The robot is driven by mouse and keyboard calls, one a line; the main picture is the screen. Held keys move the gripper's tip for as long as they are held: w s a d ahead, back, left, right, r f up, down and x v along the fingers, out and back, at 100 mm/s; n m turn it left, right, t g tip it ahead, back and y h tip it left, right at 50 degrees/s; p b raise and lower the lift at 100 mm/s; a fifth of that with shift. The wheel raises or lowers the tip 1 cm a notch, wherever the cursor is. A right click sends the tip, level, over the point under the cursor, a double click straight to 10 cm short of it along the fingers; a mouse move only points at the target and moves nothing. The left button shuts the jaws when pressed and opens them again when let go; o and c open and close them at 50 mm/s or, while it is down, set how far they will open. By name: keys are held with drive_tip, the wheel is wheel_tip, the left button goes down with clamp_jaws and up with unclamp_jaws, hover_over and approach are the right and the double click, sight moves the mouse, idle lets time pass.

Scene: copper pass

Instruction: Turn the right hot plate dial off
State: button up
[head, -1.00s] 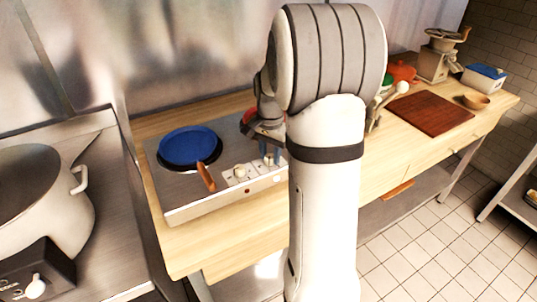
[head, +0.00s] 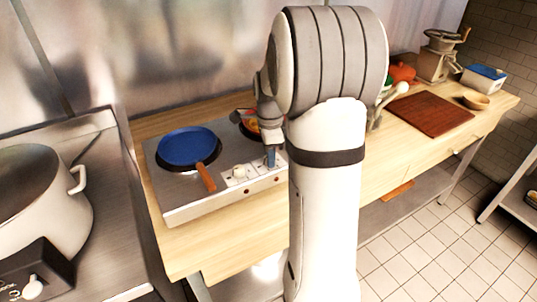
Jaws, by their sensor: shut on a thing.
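A steel hot plate unit (head: 185,208) stands on the wooden counter. Its left dial (head: 239,171) is a light knob on a white plate at the front edge. The dial's setting cannot be seen.
A blue pan (head: 188,147) with an orange-brown handle (head: 206,178) sits on the left plate. A pan with food (head: 248,123) is partly hidden by my wrist. A large pot (head: 40,190) stands left, and a cutting board (head: 432,113) lies right.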

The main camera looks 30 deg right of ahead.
drive_tip(key=shift+s+a+f+m, duration=0.1)
drive_tip(key=shift+a+f+m, duration=0.05)
drive_tip(key=shift+m, duration=0.25)
idle(0.3)
drive_tip(key=o, duration=1)
drive_tip(key=shift+r, duration=0.4)
wheel_tip(320, 180, up, 7)
drive_tip(key=shift+r, duration=0.15)
